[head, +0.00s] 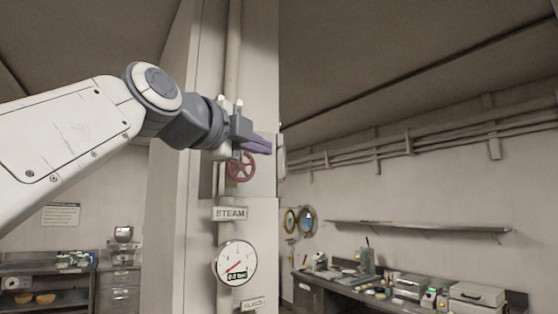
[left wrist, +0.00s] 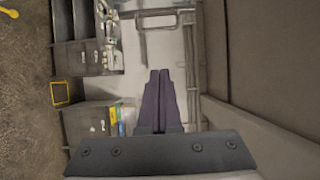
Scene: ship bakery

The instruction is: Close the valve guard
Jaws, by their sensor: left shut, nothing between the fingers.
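The red valve wheel (head: 241,168) is on the pipe of the pale column, partly covered by my left gripper. A pale flat panel (head: 267,178), which looks like the valve guard, stands to the right of the wheel; a small pale part (head: 282,158) sticks out past the column's edge beside it. I cannot tell its exact angle. My left gripper (head: 262,145) is shut and empty, with purple fingers pointing right, just above and in front of the wheel. The shut fingers also show in the left wrist view (left wrist: 162,100), where neither wheel nor guard is seen. My right gripper is not in view.
Below the wheel are a STEAM label (head: 229,213) and a round gauge (head: 236,263). The column (head: 195,220) runs up to the ceiling. A counter with equipment (head: 400,292) and a wall shelf (head: 420,227) stand at the right, shelving (head: 50,280) at the left.

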